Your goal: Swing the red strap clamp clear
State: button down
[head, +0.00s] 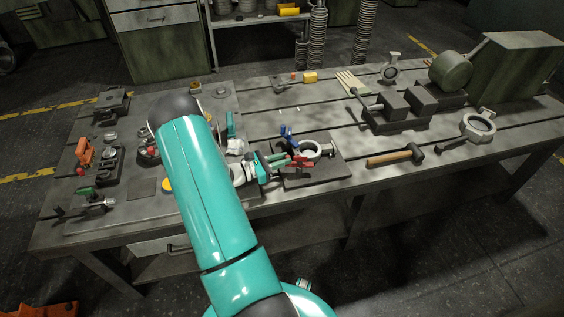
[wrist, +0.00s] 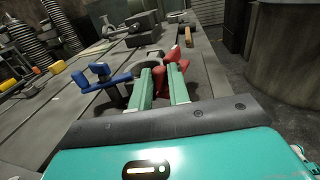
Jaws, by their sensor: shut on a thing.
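The red strap clamp (head: 302,162) sits at the front of a grey ring-shaped casting (head: 311,147) on a dark plate (head: 328,174), in the middle of the bench. My gripper (head: 276,161) reaches it from the left. In the wrist view, the two green fingers of my gripper (wrist: 162,80) are shut on the red strap clamp (wrist: 175,58), whose red parts show between and beyond them. A blue clamp (wrist: 102,75) stands to the left of the fingers; it also shows in the head view (head: 288,133) behind the casting. The fingers partly hide the casting (wrist: 147,54).
A wooden-handled mallet (head: 394,158) lies to the right of the plate. Dark blocks (head: 400,107) and another ring casting (head: 478,125) stand farther right. Small parts and an orange clamp (head: 85,151) crowd the left side. The bench's front edge is close to the plate.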

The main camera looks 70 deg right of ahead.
jog(key=shift+w+d+m+g+y, duration=0.15)
jog(key=shift+d+m+g+y, duration=0.35)
jog(key=shift+m+g+y, duration=0.55)
jog(key=shift+r+t, duration=0.1)
jog(key=shift+t, duration=0.25)
jog(key=c, duration=1.3)
grip_release()
jog(key=shift+w, duration=0.1)
jog(key=v, duration=1.3)
jog(key=shift+w+a, duration=0.2)
jog(key=shift+w, duration=0.1)
